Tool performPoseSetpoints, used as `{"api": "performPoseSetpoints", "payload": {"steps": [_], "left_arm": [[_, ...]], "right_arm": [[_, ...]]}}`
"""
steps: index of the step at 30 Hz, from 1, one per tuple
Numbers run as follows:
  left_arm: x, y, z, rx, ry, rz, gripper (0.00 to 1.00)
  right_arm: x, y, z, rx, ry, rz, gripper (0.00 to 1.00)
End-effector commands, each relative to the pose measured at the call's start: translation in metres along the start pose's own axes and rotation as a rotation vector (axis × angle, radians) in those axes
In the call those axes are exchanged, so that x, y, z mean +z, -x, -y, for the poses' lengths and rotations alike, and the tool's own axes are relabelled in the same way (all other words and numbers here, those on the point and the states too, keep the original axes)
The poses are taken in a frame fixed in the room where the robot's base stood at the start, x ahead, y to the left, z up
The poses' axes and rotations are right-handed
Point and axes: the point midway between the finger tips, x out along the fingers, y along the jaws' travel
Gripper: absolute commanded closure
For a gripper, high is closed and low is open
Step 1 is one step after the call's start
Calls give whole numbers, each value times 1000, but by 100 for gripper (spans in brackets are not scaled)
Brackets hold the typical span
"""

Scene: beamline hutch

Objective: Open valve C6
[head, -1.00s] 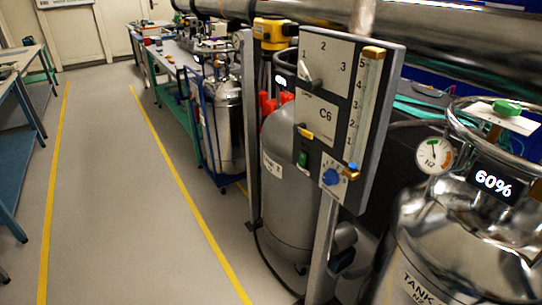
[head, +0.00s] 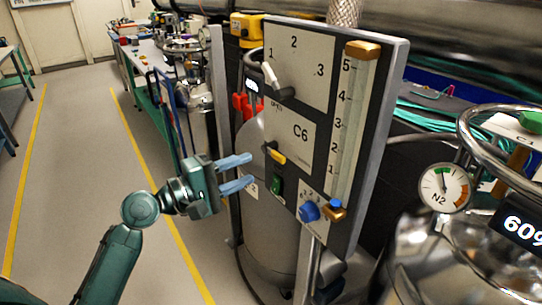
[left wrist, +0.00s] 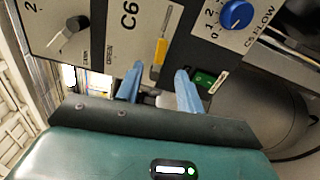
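The C6 panel (head: 293,134) stands upright on a post at the centre of the head view. It carries a white-handled selector (head: 269,76) by numbers 1 to 3, a small yellow-handled lever (head: 275,154) below the C6 label, a green switch (head: 277,186) and a blue flow knob (head: 309,211). My left gripper (head: 250,171) is open and empty, just left of the panel's lower part. In the left wrist view its blue fingertips (left wrist: 158,82) are spread, with the yellow lever (left wrist: 160,52) beyond and between them. My right gripper is not in view.
A scaled tube (head: 340,120) runs up the panel's right side. A grey tank is behind the panel. A shiny tank with an N2 gauge (head: 444,188) stands at the right. Benches stand further back. The floor (head: 75,175) at left is clear.

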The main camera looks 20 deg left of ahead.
Motion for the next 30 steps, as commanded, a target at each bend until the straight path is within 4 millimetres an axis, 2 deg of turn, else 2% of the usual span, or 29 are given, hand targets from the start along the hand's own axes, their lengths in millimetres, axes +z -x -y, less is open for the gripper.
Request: {"api": "performPoseSetpoints", "payload": {"steps": [1, 6, 12, 24, 30], "left_arm": [[0, -13, -4, 5, 2, 0, 63], [0, -46, -2, 3, 2, -1, 63], [0, -70, 0, 1, 1, -1, 63], [0, -77, 1, -1, -2, -2, 63], [0, -77, 1, -1, -2, -2, 79]], "right_arm": [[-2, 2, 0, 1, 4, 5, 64], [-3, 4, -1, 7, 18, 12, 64], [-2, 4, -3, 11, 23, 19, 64], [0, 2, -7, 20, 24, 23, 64], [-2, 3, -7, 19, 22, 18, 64]]}}
